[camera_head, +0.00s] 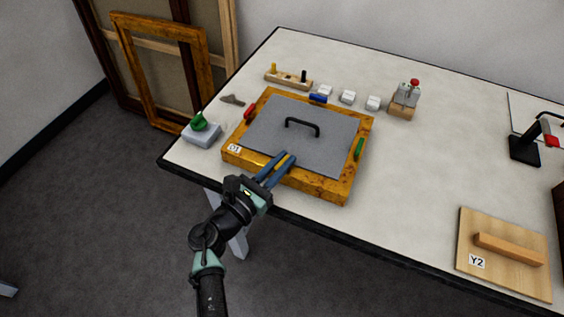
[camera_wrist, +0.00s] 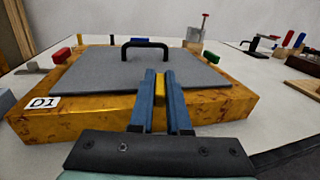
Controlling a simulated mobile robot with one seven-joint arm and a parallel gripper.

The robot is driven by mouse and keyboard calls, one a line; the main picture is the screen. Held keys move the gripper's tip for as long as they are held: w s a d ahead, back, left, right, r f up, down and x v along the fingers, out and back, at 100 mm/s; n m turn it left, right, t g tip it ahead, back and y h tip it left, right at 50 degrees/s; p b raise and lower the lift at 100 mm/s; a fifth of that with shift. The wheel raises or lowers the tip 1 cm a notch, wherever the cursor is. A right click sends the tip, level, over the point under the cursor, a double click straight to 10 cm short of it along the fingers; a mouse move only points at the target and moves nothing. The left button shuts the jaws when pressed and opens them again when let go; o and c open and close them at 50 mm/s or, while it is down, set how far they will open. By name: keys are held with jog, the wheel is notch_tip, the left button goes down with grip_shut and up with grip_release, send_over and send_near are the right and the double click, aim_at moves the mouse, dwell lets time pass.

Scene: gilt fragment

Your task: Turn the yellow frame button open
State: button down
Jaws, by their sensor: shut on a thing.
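The yellow frame button (camera_head: 284,160) is at the near edge of the wooden frame (camera_head: 315,188), between the blue fingers of my gripper (camera_head: 276,166). In the wrist view the yellow button (camera_wrist: 159,88) shows as a narrow strip, with one finger of my gripper (camera_wrist: 160,90) on each side; the fingers are shut on it. A grey panel (camera_head: 260,125) with a black handle (camera_head: 302,124) lies in the frame, which bears a D1 label. The other buttons are red (camera_head: 250,111) at left, blue (camera_head: 318,98) at the far edge and green (camera_head: 359,149) at right.
A grey block with a green knob (camera_head: 201,132) stands left of the frame. A Y2 board (camera_head: 505,257) lies at right. The table between is clear.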

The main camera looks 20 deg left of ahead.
jog(key=m+g+h+b, duration=0.1)
jog(key=h, duration=0.1)
jog(key=m+g+h+b, duration=0.1)
jog(key=m+h+b, duration=0.1)
jog(key=m+g+h+b, duration=0.1)
jog(key=h, duration=0.1)
jog(key=shift+a+f, duration=0.1)
jog(key=shift+f, duration=0.15)
jog(key=m+g+h+b, duration=0.2)
jog(key=b, duration=0.1)
jog(key=shift+h, duration=0.3)
jog(key=shift+r+m+g+h+b, duration=0.15)
jog(key=shift+m+g+h+b, duration=0.55)
jog(key=shift+b, duration=0.4)
jog(key=shift+r+m+g, duration=0.1)
jog(key=shift+m+g, duration=0.2)
jog(key=c, duration=0.9)
grip_release()
